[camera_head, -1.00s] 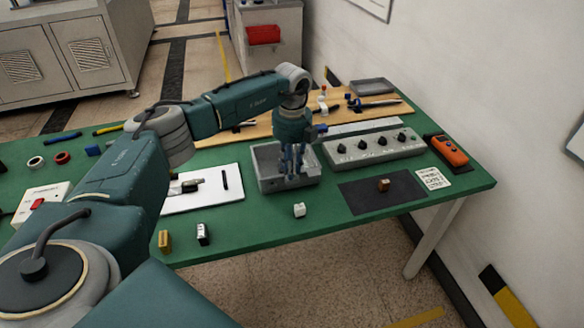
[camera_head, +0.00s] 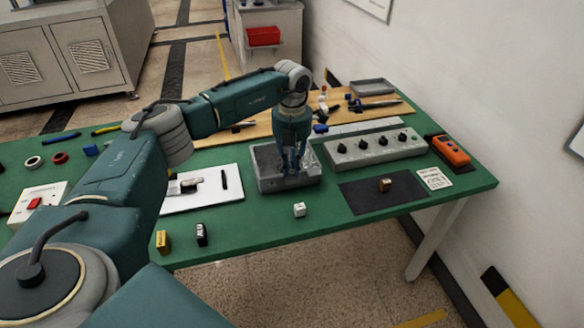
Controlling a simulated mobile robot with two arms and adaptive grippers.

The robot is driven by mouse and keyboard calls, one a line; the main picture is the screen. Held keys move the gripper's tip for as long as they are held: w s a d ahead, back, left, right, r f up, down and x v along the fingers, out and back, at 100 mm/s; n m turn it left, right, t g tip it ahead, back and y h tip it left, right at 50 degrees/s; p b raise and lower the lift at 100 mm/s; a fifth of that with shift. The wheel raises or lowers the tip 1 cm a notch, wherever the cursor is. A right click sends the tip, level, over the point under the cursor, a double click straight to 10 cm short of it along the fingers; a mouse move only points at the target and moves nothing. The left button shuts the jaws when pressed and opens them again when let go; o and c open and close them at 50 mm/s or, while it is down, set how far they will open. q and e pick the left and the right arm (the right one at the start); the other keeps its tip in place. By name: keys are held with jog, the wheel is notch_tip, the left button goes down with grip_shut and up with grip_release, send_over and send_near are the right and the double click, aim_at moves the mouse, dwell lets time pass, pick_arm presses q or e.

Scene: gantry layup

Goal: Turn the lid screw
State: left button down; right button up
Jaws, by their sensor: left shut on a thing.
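A grey metal box (camera_head: 268,183) sits on the green table near the middle of the view. My left gripper (camera_head: 293,172) points straight down over the right part of the box, with its fingertips at the box's top. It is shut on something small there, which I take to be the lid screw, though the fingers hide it. My right gripper is not in view.
A grey panel with black knobs (camera_head: 375,149) stands right of the box. A dark mat (camera_head: 360,198) holds a small brown block (camera_head: 385,184). A white cube (camera_head: 299,209) lies in front. An orange meter (camera_head: 451,150) lies near the right edge. The front table strip is mostly clear.

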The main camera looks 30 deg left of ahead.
aim_at(292, 171)
pick_arm(q)
jog(key=m+b, duration=0.1)
jog(key=m, duration=1)
jog(key=shift+m+b, duration=0.3)
jog(key=shift+m, duration=1.6)
jog(key=c, duration=1.6)
grip_release()
jog(key=shift+c, duration=0.2)
notch_tip(292, 171, up, 12)
